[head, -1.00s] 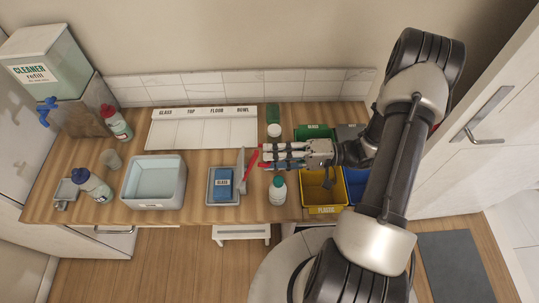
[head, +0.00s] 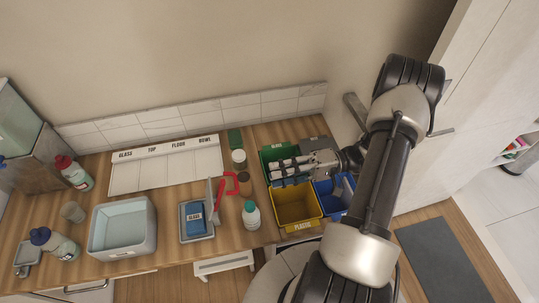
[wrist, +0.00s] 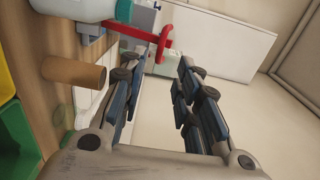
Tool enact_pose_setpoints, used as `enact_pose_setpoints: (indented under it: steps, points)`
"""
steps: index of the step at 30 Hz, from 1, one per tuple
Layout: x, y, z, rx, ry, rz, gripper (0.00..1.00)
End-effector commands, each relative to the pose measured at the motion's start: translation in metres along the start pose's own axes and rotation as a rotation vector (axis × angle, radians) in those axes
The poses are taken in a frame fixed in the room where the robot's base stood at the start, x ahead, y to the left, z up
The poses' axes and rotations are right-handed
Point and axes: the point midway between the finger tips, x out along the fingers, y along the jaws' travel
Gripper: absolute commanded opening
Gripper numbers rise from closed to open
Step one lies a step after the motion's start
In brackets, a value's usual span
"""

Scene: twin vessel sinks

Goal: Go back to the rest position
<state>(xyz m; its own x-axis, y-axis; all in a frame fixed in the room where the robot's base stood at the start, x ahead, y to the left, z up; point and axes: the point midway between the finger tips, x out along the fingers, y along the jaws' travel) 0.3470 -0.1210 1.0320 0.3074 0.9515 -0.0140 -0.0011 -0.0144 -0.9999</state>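My gripper (head: 290,172) is above the coloured bins at the right end of the counter in the head view. In the wrist view its two padded fingers (wrist: 155,100) stand apart with nothing between them. A red-handled tool (wrist: 160,38) shows beyond the fingers there, and the red handle (head: 231,183) lies left of my gripper in the head view. A brown cylinder (wrist: 74,73) is beside the left finger in the wrist view, apart from it.
Green (head: 272,153), yellow (head: 295,203) and blue bins (head: 330,208) stand below my gripper. A teal-capped bottle (head: 251,216), a grey tray with a blue sponge (head: 194,219) and a pale basin (head: 122,227) line the counter. A white cabinet (head: 440,170) is at the right.

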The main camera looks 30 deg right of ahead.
Motion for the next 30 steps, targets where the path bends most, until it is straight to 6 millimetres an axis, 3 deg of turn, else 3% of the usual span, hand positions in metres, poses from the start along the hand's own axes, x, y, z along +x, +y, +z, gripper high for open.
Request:
enact_pose_setpoints:
  steps: [7,11,21,30]
  points:
    - [0.002,-0.002,0.000,0.001,-0.009,0.009,0.30]
    - [0.013,-0.017,0.003,0.018,-0.082,0.079,0.30]
    - [0.064,-0.086,0.047,0.071,-0.384,0.576,0.30]
    - [0.082,-0.130,0.094,-0.035,-0.416,1.050,0.30]
